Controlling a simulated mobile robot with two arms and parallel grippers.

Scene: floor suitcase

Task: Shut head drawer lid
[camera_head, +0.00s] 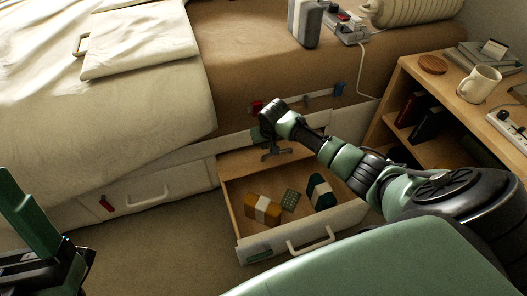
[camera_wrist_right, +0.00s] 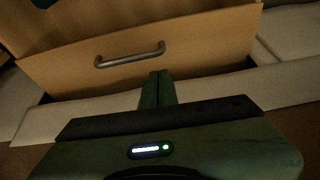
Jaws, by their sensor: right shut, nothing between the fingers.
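The head drawer (camera_head: 300,232) is pulled out from under the bed, with a white front and a white handle. A wooden lid panel (camera_head: 254,163) with a grey bar handle (camera_head: 277,153) stands at the drawer's back end. In the right wrist view the lid panel (camera_wrist_right: 200,48) fills the upper part, with its metal handle (camera_wrist_right: 130,55). My right gripper (camera_head: 268,134) is at the lid's upper edge; its fingertips are partly hidden in the head view. In the wrist view its fingers (camera_wrist_right: 158,88) are shut and empty, just below the handle, apart from it.
A closed drawer (camera_head: 145,197) is to the left. A wooden shelf unit (camera_head: 400,108) stands right. Carpet (camera_head: 165,255) in front is clear.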

